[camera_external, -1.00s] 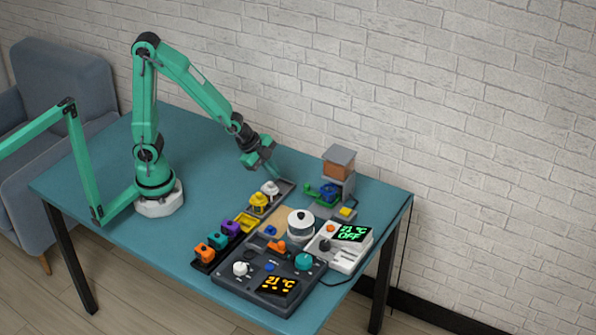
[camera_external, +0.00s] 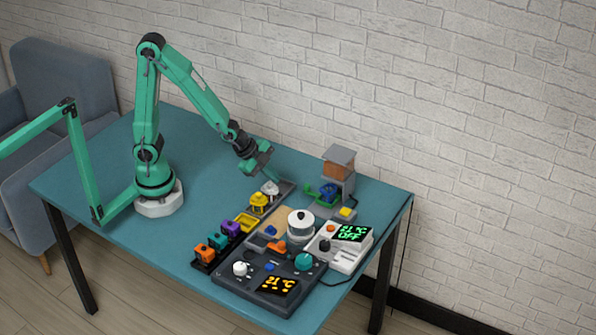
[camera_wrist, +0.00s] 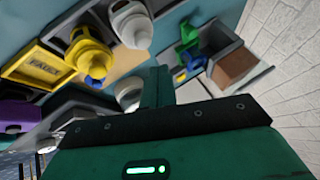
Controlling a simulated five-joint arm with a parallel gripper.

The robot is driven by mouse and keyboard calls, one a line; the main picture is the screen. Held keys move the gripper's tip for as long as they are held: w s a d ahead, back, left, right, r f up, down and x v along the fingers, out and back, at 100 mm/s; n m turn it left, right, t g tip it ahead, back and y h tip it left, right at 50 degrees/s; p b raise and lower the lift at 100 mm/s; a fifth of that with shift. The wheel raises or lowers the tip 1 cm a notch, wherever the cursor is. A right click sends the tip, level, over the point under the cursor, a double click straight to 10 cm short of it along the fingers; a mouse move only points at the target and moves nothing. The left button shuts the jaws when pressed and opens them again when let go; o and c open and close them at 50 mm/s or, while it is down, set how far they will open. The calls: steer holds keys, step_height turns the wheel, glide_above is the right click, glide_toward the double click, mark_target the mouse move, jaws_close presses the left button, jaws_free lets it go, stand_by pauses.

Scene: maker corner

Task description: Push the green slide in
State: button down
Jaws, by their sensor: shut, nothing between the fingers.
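The green slide (camera_external: 313,194) sits low at the left side of a small grey dispenser with a brown box on top. It also shows in the wrist view (camera_wrist: 187,37), at the upper right, beside a blue part (camera_wrist: 192,63). My gripper (camera_external: 275,176) is shut and empty. It points down above the table, close to the white-topped piece and to the left of the slide, apart from it. In the wrist view its green fingers (camera_wrist: 157,84) are together at the lower middle. How far the slide sticks out is hard to tell.
A tray row holds a white piece (camera_external: 269,187), a yellow piece (camera_external: 259,201) and several coloured pieces. A white pot (camera_external: 300,222) and control panels (camera_external: 270,280) stand in front. The dispenser (camera_external: 338,165) stands near the back edge. The table's left side is mostly clear.

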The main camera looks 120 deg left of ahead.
steer(key=shift+a+x, duration=0.2)
steer(key=shift+x, duration=3.65)
steer(key=shift+y, duration=0.3)
steer(key=shift+w+a, duration=0.2)
steer(key=shift+a, duration=0.8)
steer(key=shift+w+a, duration=0.2)
steer(key=shift+a, duration=0.75)
steer(key=shift+g, duration=0.3)
steer(key=shift+a, duration=2.25)
steer(key=shift+r, duration=0.1)
steer(key=shift+r, duration=0.1)
steer(key=shift+s+d+r, duration=0.1)
steer(key=shift+s+r, duration=0.15)
steer(key=shift+r, duration=0.15)
steer(key=v, duration=0.6)
steer(key=shift+s+d+r, duration=0.15)
steer(key=shift+s+d, duration=0.05)
steer(key=shift+d, duration=0.35)
